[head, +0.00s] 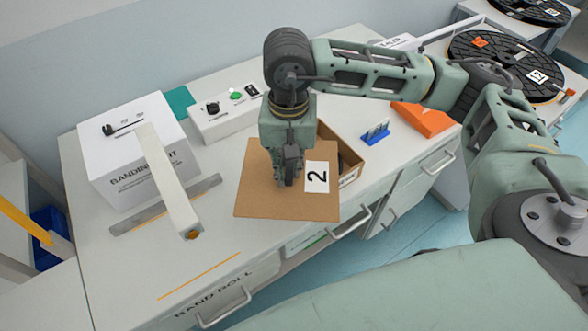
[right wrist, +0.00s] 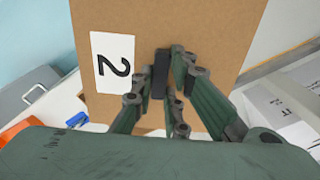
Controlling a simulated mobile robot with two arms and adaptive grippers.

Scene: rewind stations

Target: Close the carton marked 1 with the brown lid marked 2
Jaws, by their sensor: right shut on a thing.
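The brown lid marked 2 (head: 262,197) is a flat square with a white label and a dark handle at its middle. My right gripper (head: 288,182) is shut on that handle; the right wrist view shows the fingers (right wrist: 160,88) on both sides of the handle, with the lid (right wrist: 215,40) behind them. An open brown carton (head: 352,168) stands on the table behind and to the right of the lid, partly hidden by the lid and my arm. I cannot read the carton's mark clearly. My left gripper is not in view.
A white banding unit (head: 135,150) with a long arm (head: 168,180) stands at the left. A control box (head: 225,113) with a green button is behind. A blue holder (head: 375,133) and an orange piece (head: 424,119) lie to the right. The table's front left is clear.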

